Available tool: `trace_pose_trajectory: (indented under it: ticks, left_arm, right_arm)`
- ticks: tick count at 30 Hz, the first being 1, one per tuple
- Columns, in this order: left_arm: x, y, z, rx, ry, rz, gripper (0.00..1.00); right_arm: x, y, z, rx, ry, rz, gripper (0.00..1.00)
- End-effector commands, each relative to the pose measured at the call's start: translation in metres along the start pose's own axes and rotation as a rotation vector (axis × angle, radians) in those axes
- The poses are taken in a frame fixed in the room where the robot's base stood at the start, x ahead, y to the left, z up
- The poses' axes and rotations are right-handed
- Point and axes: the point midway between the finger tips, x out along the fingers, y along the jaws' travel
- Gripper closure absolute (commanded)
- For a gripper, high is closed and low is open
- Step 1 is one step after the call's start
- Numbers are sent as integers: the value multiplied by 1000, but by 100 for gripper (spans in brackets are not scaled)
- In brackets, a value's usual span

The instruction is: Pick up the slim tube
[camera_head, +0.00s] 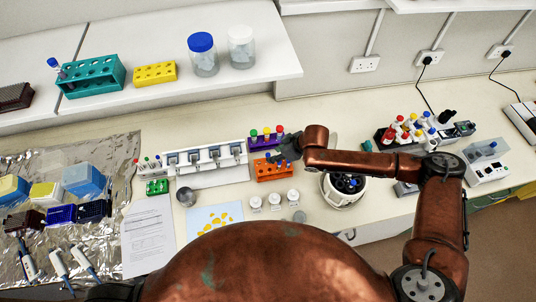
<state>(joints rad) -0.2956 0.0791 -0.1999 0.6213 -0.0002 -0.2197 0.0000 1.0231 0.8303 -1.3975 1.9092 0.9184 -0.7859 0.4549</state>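My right arm reaches in from the right, and its dark gripper (286,151) is over the bench beside the purple rack (262,143) and the orange rack (272,173). The fingers are small and dark, so I cannot tell whether they are open or shut, or whether they touch a tube. Slim capped tubes (147,162) stand by the small green rack (157,187). Which one is the slim tube is unclear. My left gripper is out of view.
A white multi-bay device (205,178) stands left of the gripper. White-capped jars (255,204) and a round white container (343,199) stand in front. A crowded tube rack (410,132) is to the right. The shelf edge (200,88) overhangs the back left.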

Motion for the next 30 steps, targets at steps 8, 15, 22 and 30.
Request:
trace_pose_trajectory:
  ticks: [8,15,22,30]
  left_arm:
    - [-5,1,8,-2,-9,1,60]
    - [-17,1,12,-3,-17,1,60]
    - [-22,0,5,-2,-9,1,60]
    - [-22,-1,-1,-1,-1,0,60]
  right_arm:
    - [17,9,-1,8,-6,8,64]
    - [44,8,-4,7,-7,8,64]
    - [72,9,-3,7,-6,10,64]
    - [75,8,-3,7,-5,9,64]
